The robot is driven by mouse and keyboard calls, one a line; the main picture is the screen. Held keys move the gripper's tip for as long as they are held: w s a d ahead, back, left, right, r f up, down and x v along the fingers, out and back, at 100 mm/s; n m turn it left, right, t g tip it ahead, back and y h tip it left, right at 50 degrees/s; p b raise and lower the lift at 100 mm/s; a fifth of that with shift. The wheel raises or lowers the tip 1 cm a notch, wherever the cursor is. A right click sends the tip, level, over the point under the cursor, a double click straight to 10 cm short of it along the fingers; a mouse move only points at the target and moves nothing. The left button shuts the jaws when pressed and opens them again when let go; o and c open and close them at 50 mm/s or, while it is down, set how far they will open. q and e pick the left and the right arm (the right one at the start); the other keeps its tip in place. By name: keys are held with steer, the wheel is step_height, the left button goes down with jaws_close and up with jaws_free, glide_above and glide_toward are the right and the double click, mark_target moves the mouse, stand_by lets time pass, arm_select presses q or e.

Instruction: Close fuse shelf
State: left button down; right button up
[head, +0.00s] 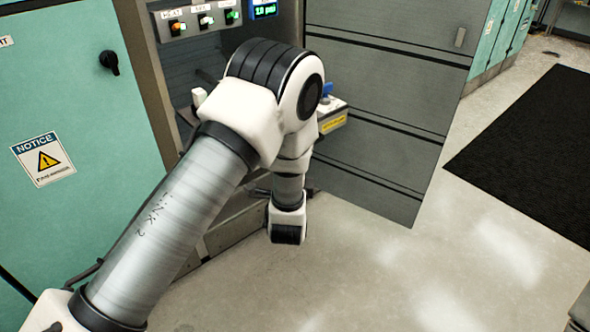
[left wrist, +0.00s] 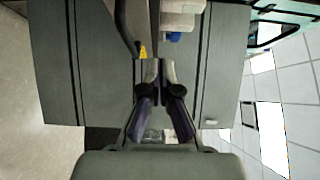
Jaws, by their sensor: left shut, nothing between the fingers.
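What looks like the fuse shelf (head: 333,116), a pale ledge with a yellow label and a blue part on top, sticks out of the open cabinet in the head view, mostly hidden behind my left arm. In the left wrist view a pale block with a blue part (left wrist: 172,37) shows at the top, beyond the fingers; it seems to be the same shelf area. My left gripper (left wrist: 159,68) is shut and empty, in front of the grey door panel. In the head view the left gripper is hidden by the arm. My right gripper is in neither view.
A grey cabinet door (head: 385,105) stands open to the right of the shelf. A control panel (head: 205,18) with lit switches is above. A teal cabinet (head: 70,100) stands at left. Open floor (head: 400,270) and a black mat (head: 530,150) lie to the right.

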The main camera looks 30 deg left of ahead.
arm_select(q)
steer(key=w+a, duration=0.2)
steer(key=w, duration=0.1)
steer(key=w+a+b, duration=0.1)
steer(key=w+a, duration=0.2)
steer(key=shift+a+f, duration=0.1)
steer(key=shift+f, duration=0.1)
steer(key=shift+w+a+r, duration=0.1)
steer(key=shift+w+a, duration=0.15)
steer(key=shift+a, duration=0.15)
steer(key=shift+a, duration=0.1)
